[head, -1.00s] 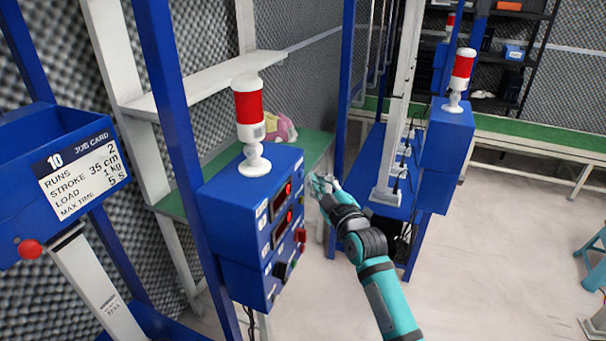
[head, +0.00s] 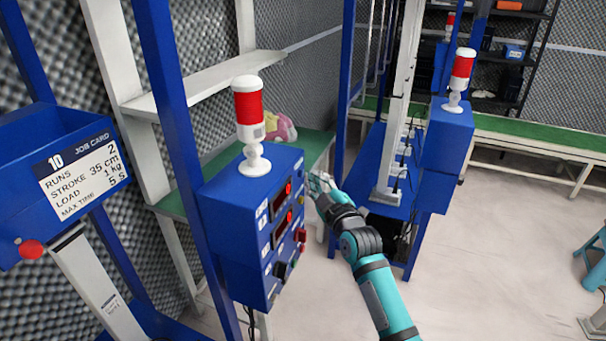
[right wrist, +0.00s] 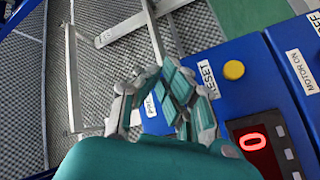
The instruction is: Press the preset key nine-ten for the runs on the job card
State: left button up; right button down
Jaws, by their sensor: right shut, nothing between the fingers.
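The job card (head: 82,174) hangs at the left in the head view and reads 10, runs 2, stroke 35 cm, load 1 kg, max time 5 s. The blue control box (head: 225,205) has two red displays on its right face. My right gripper (head: 318,184) is shut and empty, beside that face near its far upper end. In the right wrist view its fingers (right wrist: 165,95) are over the panel edge, partly covering a white label. A yellow button (right wrist: 234,70) stands by the RESET label (right wrist: 208,80). A display (right wrist: 253,141) reads 0. I cannot make out the preset key.
A red-and-white signal lamp (head: 249,115) stands on the control box. A blue post (head: 170,110) rises left of it. A second blue box (head: 446,140) with a lamp stands on a frame to the right. The floor (head: 500,250) at the right is mostly clear.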

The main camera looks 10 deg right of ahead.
jog(key=shift+w+a, duration=0.25)
jog(key=shift+a, duration=0.15)
dwell(0.3)
jog(key=shift+d, duration=0.15)
jog(key=shift+s+d+p, duration=0.4)
jog(key=shift+s+d, duration=0.1)
jog(key=shift+d, duration=0.1)
jog(key=shift+d, duration=0.1)
jog(key=shift+s+d+p, duration=0.35)
jog(key=shift+s+d, duration=0.35)
jog(key=shift+d, duration=0.3)
jog(key=shift+s+d+p, duration=0.3)
jog(key=shift+s+d, duration=0.4)
jog(key=shift+d, duration=0.25)
